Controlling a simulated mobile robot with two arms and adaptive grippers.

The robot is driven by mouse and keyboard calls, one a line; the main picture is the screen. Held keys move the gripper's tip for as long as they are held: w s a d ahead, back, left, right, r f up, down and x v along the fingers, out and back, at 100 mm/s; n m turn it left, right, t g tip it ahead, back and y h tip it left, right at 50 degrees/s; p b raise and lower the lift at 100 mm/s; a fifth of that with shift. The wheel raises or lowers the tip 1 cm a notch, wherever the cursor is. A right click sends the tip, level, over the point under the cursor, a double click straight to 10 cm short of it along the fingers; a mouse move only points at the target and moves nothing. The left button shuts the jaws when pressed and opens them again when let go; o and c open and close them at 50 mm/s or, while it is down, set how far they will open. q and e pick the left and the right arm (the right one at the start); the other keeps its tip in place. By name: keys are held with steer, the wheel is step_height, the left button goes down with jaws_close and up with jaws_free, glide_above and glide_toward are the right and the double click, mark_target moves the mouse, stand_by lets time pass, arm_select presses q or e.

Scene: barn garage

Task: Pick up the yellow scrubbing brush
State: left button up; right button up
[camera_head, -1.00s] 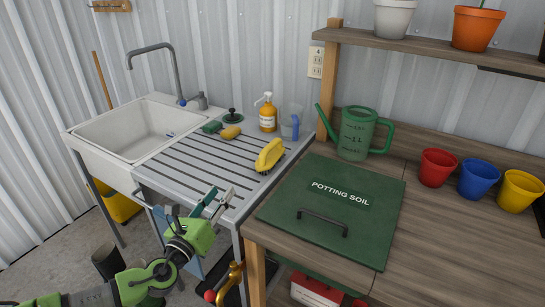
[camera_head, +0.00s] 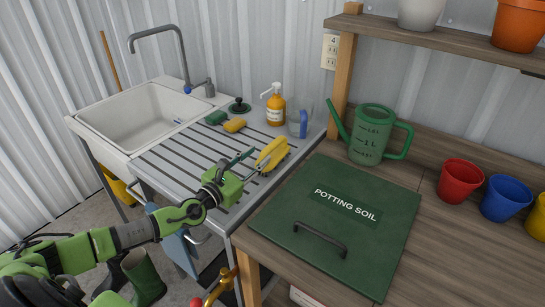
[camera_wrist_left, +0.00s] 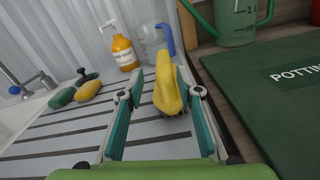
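The yellow scrubbing brush (camera_head: 272,152) lies on the slatted drainboard beside the sink, near the drainboard's right edge. My left gripper (camera_head: 245,166) reaches in from the left, just short of the brush. In the left wrist view the gripper (camera_wrist_left: 162,115) is open, and the brush (camera_wrist_left: 168,88) stands between its fingers, towards the tips. A gap shows on the left side of the brush; the right finger is closer to it. Whether either finger touches it cannot be told. My right gripper is not in view.
Behind the brush stand an orange soap bottle (camera_head: 275,106) and a clear jug with a blue handle (camera_head: 299,122). A green sponge (camera_head: 216,117) and a yellow sponge (camera_head: 235,126) lie further left. The green potting soil lid (camera_head: 345,220) and watering can (camera_head: 370,134) are right.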

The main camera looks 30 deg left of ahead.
mark_target(263, 152)
arm_select(q)
steer(key=w, duration=0.3)
steer(key=shift+d+f, duration=0.1)
steer(key=shift+d, duration=0.15)
steer(key=shift+w, duration=0.2)
steer(key=w, duration=0.2)
steer(key=w+d, duration=0.1)
steer(key=w, duration=0.1)
steer(key=shift+w+f, duration=0.1)
steer(key=shift+f, duration=0.05)
steer(key=shift+w+d, duration=0.1)
steer(key=shift+w, duration=0.15)
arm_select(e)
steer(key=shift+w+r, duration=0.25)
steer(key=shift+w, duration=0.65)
arm_select(q)
jaws_close()
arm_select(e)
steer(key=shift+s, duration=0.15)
